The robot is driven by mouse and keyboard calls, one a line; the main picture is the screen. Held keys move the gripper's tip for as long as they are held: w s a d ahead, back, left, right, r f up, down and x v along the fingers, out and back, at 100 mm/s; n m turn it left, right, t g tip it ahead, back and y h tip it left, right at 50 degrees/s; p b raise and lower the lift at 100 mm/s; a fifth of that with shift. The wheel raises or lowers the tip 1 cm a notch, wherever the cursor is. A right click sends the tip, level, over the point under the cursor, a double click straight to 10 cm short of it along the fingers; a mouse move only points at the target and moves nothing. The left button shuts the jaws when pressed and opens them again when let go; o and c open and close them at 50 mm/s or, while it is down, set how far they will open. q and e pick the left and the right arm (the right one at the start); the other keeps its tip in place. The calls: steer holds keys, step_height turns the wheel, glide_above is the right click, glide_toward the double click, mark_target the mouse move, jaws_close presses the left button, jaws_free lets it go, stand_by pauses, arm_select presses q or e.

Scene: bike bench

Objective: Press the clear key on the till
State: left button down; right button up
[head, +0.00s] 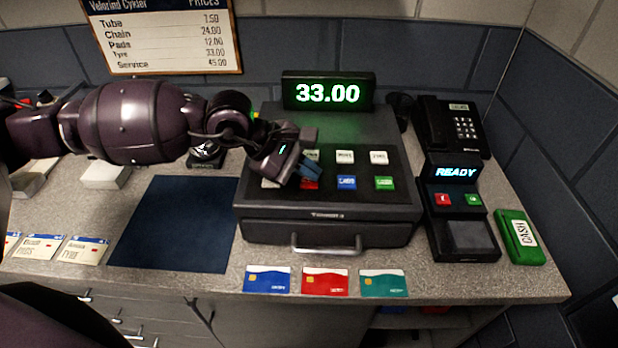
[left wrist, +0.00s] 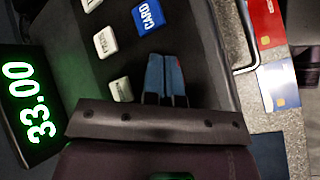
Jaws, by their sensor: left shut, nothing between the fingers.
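The dark till (head: 330,210) stands on the counter, with its display (head: 328,93) reading 33.00; the display also shows in the left wrist view (left wrist: 32,110). A red key (head: 308,184) is in its front row, partly covered by my gripper, and I cannot read its label. A blue CARD key (head: 346,182) is to its right, then a green key (head: 384,183). White keys (head: 345,157) form the back row. My left gripper (head: 311,171) is shut and empty, its blue fingertips (left wrist: 165,75) over the red key's area. I cannot tell whether they touch it. My right gripper is out of view.
Blue, red and teal cards (head: 325,282) lie along the front edge. A dark blue mat (head: 175,225) lies left.

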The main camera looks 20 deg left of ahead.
mark_target(308, 182)
arm_select(q)
steer(key=shift+f, duration=0.15)
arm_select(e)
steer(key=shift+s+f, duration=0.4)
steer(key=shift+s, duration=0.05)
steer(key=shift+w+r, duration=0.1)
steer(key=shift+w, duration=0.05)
arm_select(q)
steer(key=shift+r, duration=0.6)
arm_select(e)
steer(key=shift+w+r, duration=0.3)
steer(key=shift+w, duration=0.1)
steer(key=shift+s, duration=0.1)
arm_select(q)
steer(key=shift+r+p, duration=0.6)
steer(key=shift+r, duration=0.95)
step_height(308, 182, up, 2)
steer(key=shift+p, duration=0.3)
steer(key=shift+r, duration=0.5)
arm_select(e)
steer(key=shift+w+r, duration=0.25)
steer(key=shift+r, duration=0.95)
